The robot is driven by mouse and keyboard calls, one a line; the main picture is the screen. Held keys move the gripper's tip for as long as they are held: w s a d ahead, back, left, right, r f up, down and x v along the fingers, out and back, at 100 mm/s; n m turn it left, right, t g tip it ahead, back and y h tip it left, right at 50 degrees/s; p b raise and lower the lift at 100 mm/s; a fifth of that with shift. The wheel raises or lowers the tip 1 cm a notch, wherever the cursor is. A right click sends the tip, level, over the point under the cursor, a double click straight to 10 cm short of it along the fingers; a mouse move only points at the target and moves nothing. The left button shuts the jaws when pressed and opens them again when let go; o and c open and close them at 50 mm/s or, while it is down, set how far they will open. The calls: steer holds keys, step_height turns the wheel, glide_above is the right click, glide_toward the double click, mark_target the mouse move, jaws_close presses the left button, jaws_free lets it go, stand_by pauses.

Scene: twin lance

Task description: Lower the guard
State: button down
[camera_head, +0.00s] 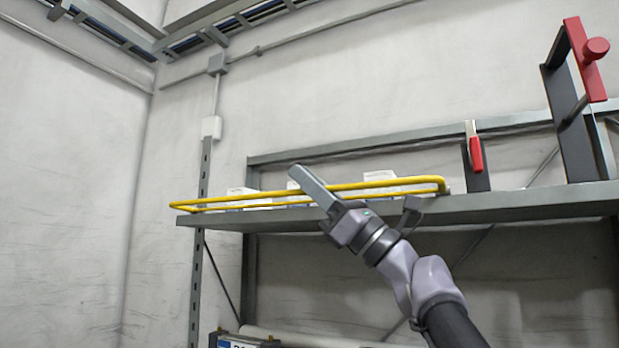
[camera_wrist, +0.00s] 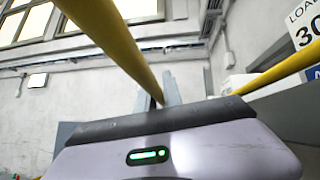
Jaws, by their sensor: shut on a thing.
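The guard is a long yellow bar loop (camera_head: 390,184) along the front of the shelf, in front of white boxes. It shows as two close rails joined by rounded ends. My gripper (camera_head: 306,180) comes from the lower right and is shut on the yellow rail near the middle of its length. In the wrist view the guard (camera_wrist: 118,48) runs between the fingers of my gripper (camera_wrist: 166,84), and a second yellow rail passes at the right. The grip contact is partly hidden by the gripper body.
The grey shelf (camera_head: 520,202) carries white boxes (camera_head: 378,177) behind the guard. A red-handled latch (camera_head: 475,154) and a tall dark bracket with a red lever (camera_head: 587,62) stand to the right. A white load sign (camera_wrist: 304,22) shows in the wrist view. Open wall lies left.

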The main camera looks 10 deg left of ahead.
steer(key=shift+f+n+g+b, duration=0.45)
steer(key=shift+f+n+g, duration=0.05)
steer(key=shift+f, duration=0.2)
steer(key=c, duration=1.5)
jaws_free()
steer(key=shift+s, duration=0.25)
steer(key=shift+w, duration=0.1)
